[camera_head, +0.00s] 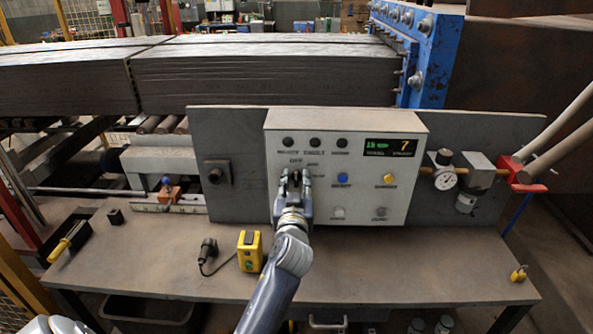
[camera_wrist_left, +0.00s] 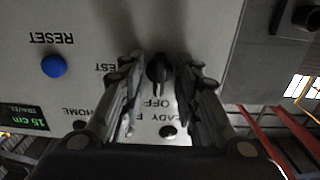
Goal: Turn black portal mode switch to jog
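The black portal mode switch (camera_wrist_left: 158,69) is a small dark knob on the light grey control panel (camera_head: 347,140). In the left wrist view its narrow end points towards the OFF label. My left gripper (camera_head: 294,182) is in front of the panel's left part. In the left wrist view its fingers (camera_wrist_left: 158,85) stand apart on both sides of the knob, with gaps visible, so they do not seem to grip it. A TEST label is partly covered by one finger. I cannot read a JOG label.
The panel has a blue reset button (camera_head: 343,179), a yellow button (camera_head: 389,180) and a lit display (camera_head: 390,147). A pressure gauge (camera_head: 443,178) is at the right.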

